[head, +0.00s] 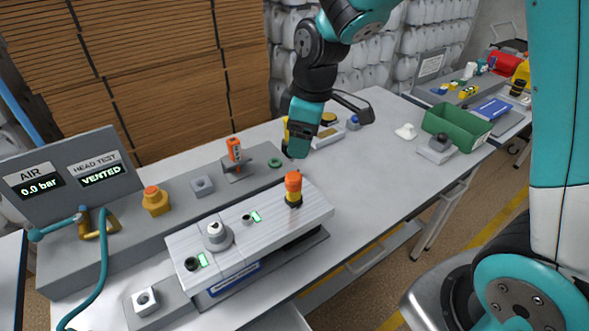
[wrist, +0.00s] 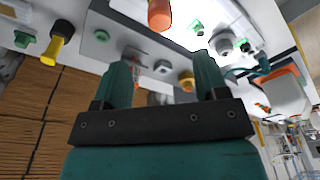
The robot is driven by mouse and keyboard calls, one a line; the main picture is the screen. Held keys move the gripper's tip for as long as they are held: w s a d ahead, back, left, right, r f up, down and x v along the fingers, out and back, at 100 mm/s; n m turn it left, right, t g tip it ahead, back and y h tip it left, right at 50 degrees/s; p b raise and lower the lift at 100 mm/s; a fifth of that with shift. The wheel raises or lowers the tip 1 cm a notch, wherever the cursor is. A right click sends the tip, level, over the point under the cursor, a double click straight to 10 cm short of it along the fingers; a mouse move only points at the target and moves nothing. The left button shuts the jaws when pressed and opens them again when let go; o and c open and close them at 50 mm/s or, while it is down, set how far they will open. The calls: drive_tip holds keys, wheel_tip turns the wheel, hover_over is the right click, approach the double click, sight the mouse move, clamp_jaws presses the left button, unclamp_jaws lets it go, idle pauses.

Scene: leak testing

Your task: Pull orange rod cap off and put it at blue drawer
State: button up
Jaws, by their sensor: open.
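An orange cap (head: 293,182) tops a short yellow-and-black rod standing upright at the right end of the silver block. In the wrist view an orange cylinder (wrist: 159,14) shows at the top edge, beyond the fingertips. My gripper (head: 299,152) hangs above the bench behind that rod, apart from it. In the wrist view my gripper (wrist: 163,72) has its two teal fingers spread with nothing between them. A blue labelled front (head: 234,278) is on the near side of the silver block; I cannot tell if it is a drawer.
An orange block (head: 234,149) stands on a small grey stand. A yellow-orange knob (head: 155,201) sits left on the raised ledge. A green bin (head: 457,128) and a blue box (head: 492,108) lie at the right.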

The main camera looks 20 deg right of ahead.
sight(293, 175)
drive_tip(key=f, duration=0.3)
drive_tip(key=a+f+p, duration=0.1)
drive_tip(key=f, duration=0.3)
drive_tip(key=w+f+p, duration=0.1)
drive_tip(key=f, duration=0.3)
drive_tip(key=shift+a, duration=0.2)
drive_tip(key=shift+c, duration=0.5)
clamp_jaws()
drive_tip(key=shift+r, duration=0.2)
drive_tip(key=shift+r+p, duration=0.45)
drive_tip(key=shift+p, duration=0.1)
